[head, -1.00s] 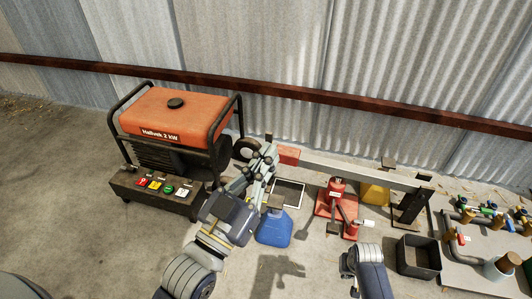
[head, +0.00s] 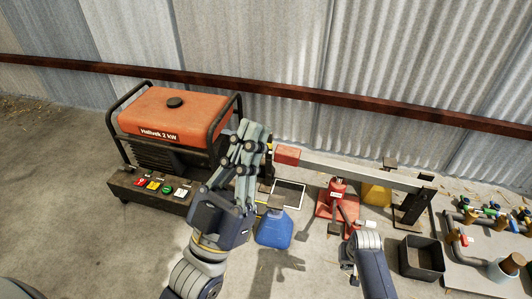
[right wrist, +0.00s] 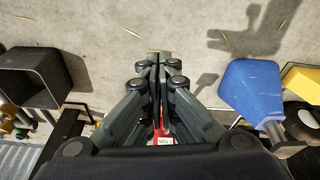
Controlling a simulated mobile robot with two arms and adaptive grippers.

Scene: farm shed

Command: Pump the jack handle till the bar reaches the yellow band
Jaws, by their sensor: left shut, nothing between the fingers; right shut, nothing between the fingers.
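The red jack (head: 337,190) stands on a red base under a long grey bar (head: 350,172) with a red block at its left end. The bar runs left to a dark post, now mostly hidden behind my left gripper; a small yellow patch (head: 270,148) shows beside it. My left gripper (head: 254,128) is shut and empty, raised just left of the bar's red end; contact cannot be told. The red handle part (head: 350,212) is partly behind my right wrist. My right gripper (right wrist: 158,62) is shut and empty, pointing at the floor; the jack shows partly behind its fingers.
An orange generator (head: 170,115) stands left. A yellow block (head: 376,195) is behind the jack. A black bin (head: 421,257) and a pipe board (head: 480,260) stand right.

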